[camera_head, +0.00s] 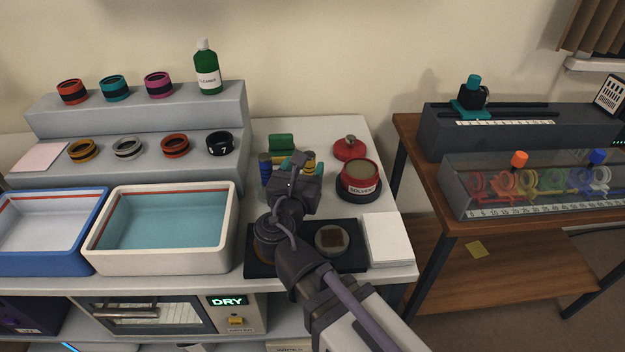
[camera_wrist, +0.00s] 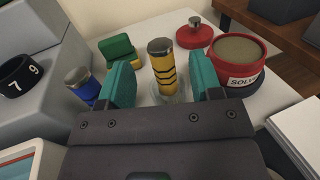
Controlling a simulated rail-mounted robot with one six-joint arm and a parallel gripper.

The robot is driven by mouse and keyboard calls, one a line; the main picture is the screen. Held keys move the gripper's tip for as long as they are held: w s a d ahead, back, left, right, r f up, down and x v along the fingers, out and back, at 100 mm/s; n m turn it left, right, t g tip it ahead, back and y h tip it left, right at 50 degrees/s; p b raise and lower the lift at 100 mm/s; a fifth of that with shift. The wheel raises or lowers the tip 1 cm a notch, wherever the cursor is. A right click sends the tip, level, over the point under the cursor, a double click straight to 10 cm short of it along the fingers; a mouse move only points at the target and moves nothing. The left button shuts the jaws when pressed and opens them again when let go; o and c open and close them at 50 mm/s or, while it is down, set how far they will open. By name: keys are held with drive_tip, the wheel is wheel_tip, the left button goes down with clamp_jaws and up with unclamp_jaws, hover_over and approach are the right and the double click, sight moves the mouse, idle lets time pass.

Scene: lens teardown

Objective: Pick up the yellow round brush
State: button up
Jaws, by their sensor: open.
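The yellow round brush (camera_wrist: 162,68) stands upright in the wrist view, with dark chevron bands and a grey-brown top. Its lower end is in what looks like a clear glass holder. In the head view only a bit of the yellow brush (camera_head: 309,164) shows beside my gripper. My gripper (camera_wrist: 162,80) is open, its two teal fingers on either side of the brush in the picture, with gaps at both sides. It also shows in the head view as my gripper (camera_head: 297,160). I cannot tell how far the fingertips are from the handle in depth.
A blue brush (camera_wrist: 80,84) stands left of the left finger; a green block-like item (camera_wrist: 119,48) lies behind. The red solvent pot (camera_wrist: 237,62) is close to the right finger, its red lid (camera_wrist: 195,36) behind. A teal-filled tray (camera_head: 160,258) stands left.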

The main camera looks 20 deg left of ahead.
sight(311, 153)
drive_tip(key=w, duration=0.6)
drive_tip(key=shift+w, duration=0.2)
drive_tip(key=c, duration=1)
wheel_tip(311, 153, up, 10)
drive_tip(key=p, duration=1)
drive_tip(key=shift+r, duration=0.2)
